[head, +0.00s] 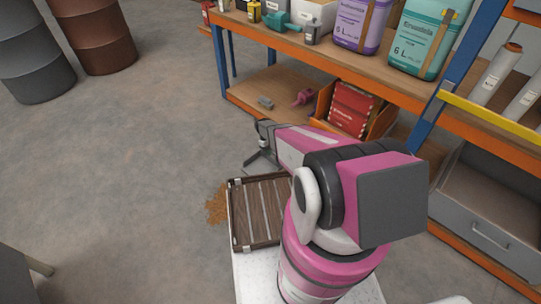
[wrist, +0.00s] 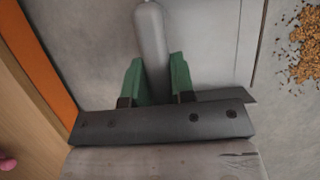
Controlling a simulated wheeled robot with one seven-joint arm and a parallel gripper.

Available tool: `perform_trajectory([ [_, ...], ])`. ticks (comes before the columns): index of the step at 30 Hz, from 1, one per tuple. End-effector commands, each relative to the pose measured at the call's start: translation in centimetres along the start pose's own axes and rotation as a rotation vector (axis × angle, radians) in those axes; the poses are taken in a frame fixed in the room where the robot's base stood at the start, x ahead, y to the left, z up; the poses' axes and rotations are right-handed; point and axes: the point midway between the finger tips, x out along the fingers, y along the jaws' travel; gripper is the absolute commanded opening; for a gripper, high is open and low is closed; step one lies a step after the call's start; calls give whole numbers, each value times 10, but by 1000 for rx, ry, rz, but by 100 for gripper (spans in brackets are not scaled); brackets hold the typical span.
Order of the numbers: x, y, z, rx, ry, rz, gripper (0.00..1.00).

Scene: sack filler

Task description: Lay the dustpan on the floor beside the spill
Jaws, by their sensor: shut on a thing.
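My gripper (head: 264,130) is low over the floor at the end of my arm, in front of the workbench. In the wrist view its green fingers (wrist: 154,80) are shut on a grey rounded handle, taken as the dustpan's handle (wrist: 150,40). In the head view a dark grey part of the dustpan (head: 260,157) shows under the gripper, close to the floor; I cannot tell whether it touches. The spill (head: 216,205) is a patch of orange-brown grains, nearer me and left of the gripper. It also shows at the wrist view's right edge (wrist: 307,45), apart from the fingers.
A brown slatted tray (head: 238,215) is beside the spill, toward me. The workbench (head: 285,38) with an orange edge and a low shelf (head: 245,88) stands behind the gripper. A red box (head: 353,108) sits on that shelf. Open floor (head: 130,150) lies to the left, with barrels (head: 103,35) far back.

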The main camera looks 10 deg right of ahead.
Motion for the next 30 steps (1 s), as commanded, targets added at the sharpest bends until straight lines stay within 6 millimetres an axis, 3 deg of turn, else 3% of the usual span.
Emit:
perform_trajectory([
  [6,27,1,-13,1,0,0,0],
  [18,31,0,-14,1,0,0,0],
  [19,31,0,-13,1,0,0,33],
  [21,30,0,-13,1,0,0,49],
  [30,29,0,-12,1,0,0,49],
])
